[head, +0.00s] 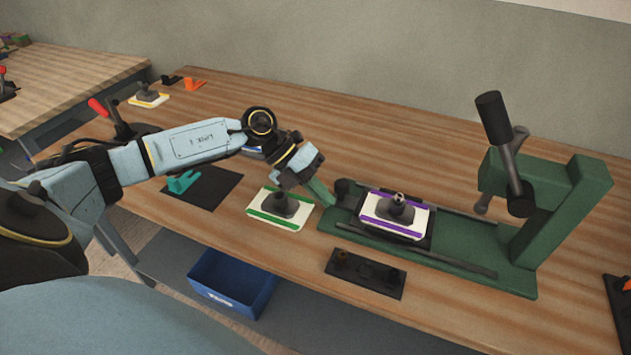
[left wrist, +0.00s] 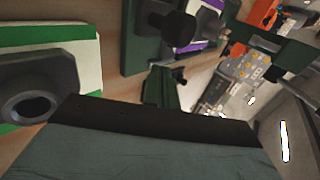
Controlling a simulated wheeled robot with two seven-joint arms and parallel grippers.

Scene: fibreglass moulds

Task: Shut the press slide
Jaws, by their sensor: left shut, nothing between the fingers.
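The green press (head: 520,273) stands on the wooden bench. Its slide (head: 425,243), a dark carriage on rails, sits out at the left, away from the upright column. A white mould with purple stripes (head: 372,224) rides on it; this mould also shows in the left wrist view (left wrist: 207,46). A black knob (head: 343,186) is at the slide's left end. My left gripper (head: 321,193) is shut and empty, its fingers pointing down beside that left end. I cannot tell whether they touch it. The closed fingers show in the left wrist view (left wrist: 163,88). My right gripper is out of view.
A green-striped mould (head: 262,217) lies just below my left gripper. A dark plate (head: 365,273) lies in front of the press. A black mat (head: 212,194) with a teal clamp is farther left. A blue bin (head: 232,282) sits below the bench edge.

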